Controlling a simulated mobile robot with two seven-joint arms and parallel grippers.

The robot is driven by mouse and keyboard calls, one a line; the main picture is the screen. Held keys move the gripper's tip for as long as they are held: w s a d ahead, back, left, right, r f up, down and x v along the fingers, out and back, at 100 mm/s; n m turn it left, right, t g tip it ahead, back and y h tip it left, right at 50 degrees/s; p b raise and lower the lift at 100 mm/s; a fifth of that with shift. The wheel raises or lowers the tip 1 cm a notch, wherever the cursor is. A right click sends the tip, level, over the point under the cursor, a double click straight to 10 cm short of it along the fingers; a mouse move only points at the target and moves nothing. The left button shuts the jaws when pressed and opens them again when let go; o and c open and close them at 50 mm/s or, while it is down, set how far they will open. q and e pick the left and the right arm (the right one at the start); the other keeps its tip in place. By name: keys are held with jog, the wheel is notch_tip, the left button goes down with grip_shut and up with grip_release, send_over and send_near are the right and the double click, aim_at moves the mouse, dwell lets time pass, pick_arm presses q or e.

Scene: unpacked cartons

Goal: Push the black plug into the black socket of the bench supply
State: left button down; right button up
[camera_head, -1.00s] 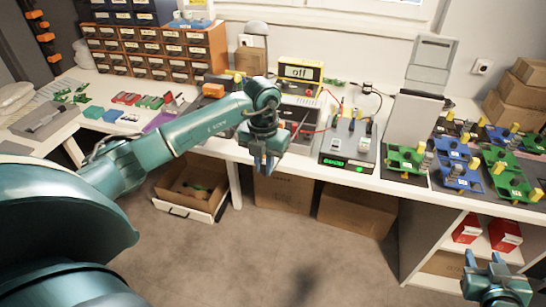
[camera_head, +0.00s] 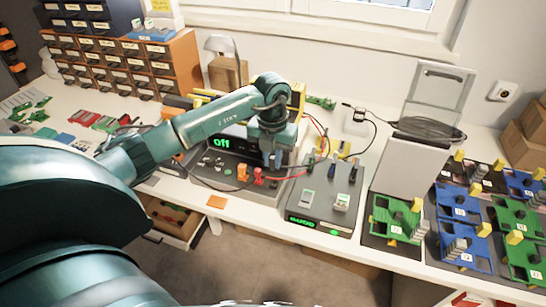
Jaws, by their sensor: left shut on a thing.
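The bench supply (camera_head: 205,160) is a dark box on the workbench with a green "off" readout. Its front shows an orange post and a red plug (camera_head: 258,176) with a red lead. My left gripper (camera_head: 272,160) points down at the right part of the supply's front, close to the red plug. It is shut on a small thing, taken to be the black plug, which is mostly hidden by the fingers. The black socket cannot be made out; whether the plug touches it cannot be told. My right gripper is out of view.
A grey meter box (camera_head: 325,205) with several upright probes stands right of the supply. Green and blue circuit boards (camera_head: 395,218) fill the right of the bench. A drawer cabinet (camera_head: 120,60) stands at the back left.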

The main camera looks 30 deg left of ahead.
aim_at(274, 185)
pick_arm(q)
jog(key=shift+w, duration=0.5)
jog(key=shift+s+f+b, duration=0.2)
jog(key=shift+f+b, duration=0.35)
jog(key=shift+f, duration=0.1)
notch_tip(274, 185, down, 4)
jog(key=b, duration=0.2)
jog(key=shift+r+b, duration=0.15)
jog(key=shift+b, duration=0.25)
jog(key=shift+w+f, duration=0.1)
jog(key=shift+f, duration=0.15)
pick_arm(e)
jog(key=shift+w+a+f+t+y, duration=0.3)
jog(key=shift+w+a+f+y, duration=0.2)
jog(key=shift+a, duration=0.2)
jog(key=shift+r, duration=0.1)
pick_arm(q)
jog(key=shift+f+b, duration=0.5)
jog(key=shift+f, duration=0.2)
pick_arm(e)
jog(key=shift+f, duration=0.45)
pick_arm(q)
jog(key=c, duration=1.3)
grip_release()
